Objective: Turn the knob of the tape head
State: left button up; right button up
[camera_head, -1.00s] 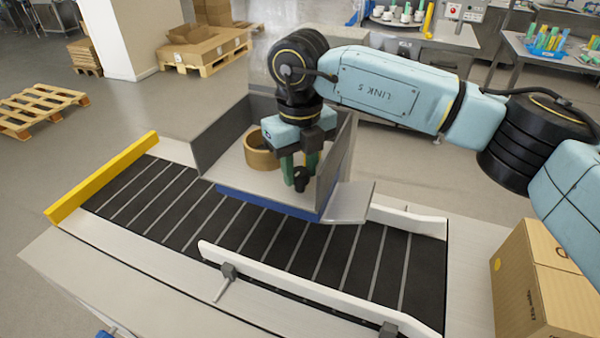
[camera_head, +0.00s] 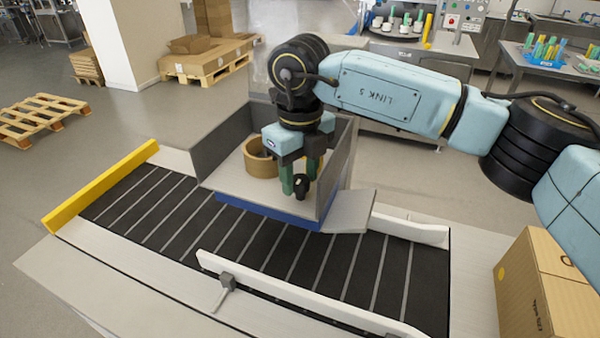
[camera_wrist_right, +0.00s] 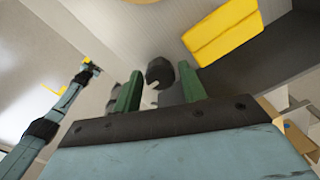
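The tape head is a grey-walled tray (camera_head: 223,138) with a blue base, set over the conveyor, with a brown tape roll (camera_head: 260,160) in it. Its black knob (camera_head: 301,188) is at the near side; it also shows in the right wrist view (camera_wrist_right: 159,73). My right gripper (camera_head: 300,180) points down into the tray. Its green fingers are apart, and in the right wrist view the knob appears in the gap, near the fingertips (camera_wrist_right: 162,84); contact cannot be told. A blue-grey arm, probably my left, shows small at the left of that view; its gripper state is unclear.
The black conveyor belt (camera_head: 147,212) runs under the tray, with a yellow bar (camera_head: 100,188) at its left end and a white guide rail (camera_head: 310,296) in front. A cardboard box (camera_head: 550,290) stands at the right. The belt left of the tray is clear.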

aim_at(300, 178)
notch_tip(300, 178, up, 13)
jog(key=shift+r, duration=0.2)
dwell(0.6)
